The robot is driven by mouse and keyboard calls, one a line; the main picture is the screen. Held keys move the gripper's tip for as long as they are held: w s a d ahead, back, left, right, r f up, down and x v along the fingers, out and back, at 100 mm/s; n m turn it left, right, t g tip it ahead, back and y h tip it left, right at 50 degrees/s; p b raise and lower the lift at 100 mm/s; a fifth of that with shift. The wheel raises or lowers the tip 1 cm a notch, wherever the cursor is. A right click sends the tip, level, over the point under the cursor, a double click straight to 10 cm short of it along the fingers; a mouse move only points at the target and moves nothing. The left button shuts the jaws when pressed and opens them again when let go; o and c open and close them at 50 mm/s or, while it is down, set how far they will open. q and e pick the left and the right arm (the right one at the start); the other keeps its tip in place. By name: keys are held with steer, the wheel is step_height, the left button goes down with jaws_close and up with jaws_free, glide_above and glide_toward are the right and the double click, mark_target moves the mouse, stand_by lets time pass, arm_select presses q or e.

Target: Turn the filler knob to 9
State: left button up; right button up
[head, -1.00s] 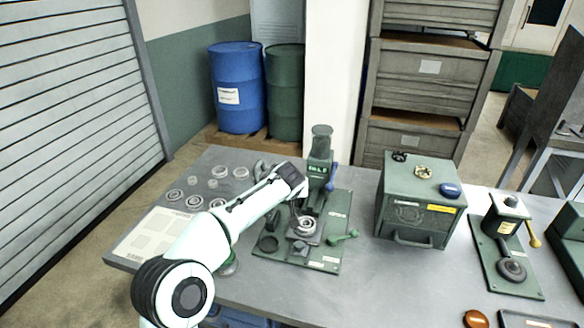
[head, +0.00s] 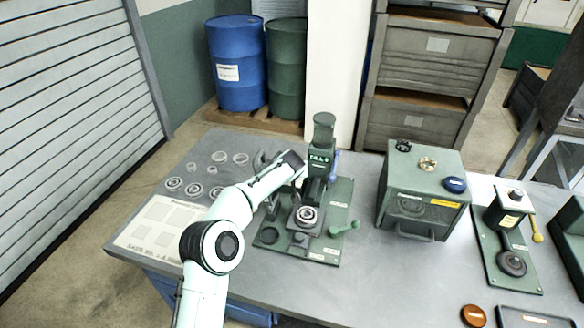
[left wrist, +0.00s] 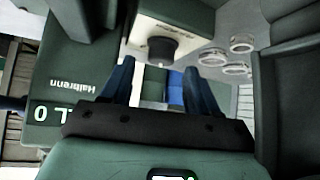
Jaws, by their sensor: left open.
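A black round knob (left wrist: 161,48) on a pale plate shows in the left wrist view, on a dark green housing. My left gripper (left wrist: 158,75) is open, its two blue-grey fingers apart on either side below the knob in the picture, not closed on it. In the head view the left gripper (head: 299,172) is at the left side of the green press machine (head: 319,162), whose display ends in "0". The display also shows in the left wrist view (left wrist: 52,113), reading "L 0". The knob is hidden in the head view, and its scale is too small to read. My right gripper is not in view.
Several metal rings (head: 194,189) lie on the table left of my arm. A green box (head: 421,195) and another machine (head: 507,236) stand further right.

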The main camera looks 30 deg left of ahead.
arm_select(q)
steer(key=shift+p+x, duration=0.35)
steer(key=shift+x, duration=0.65)
steer(key=shift+w+a+f, duration=0.1)
steer(key=shift+w+f, duration=0.1)
steer(key=shift+f, duration=0.05)
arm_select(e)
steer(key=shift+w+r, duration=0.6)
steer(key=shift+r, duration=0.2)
arm_select(q)
steer(key=c, duration=1)
steer(key=shift+r+m+h+p, duration=0.1)
steer(key=shift+m+h+p, duration=0.3)
steer(key=shift+m+h, duration=0.25)
steer(key=shift+c, duration=0.2)
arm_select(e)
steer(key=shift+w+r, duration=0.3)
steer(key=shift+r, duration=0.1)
arm_select(q)
steer(key=o, duration=1)
steer(key=shift+o, duration=0.2)
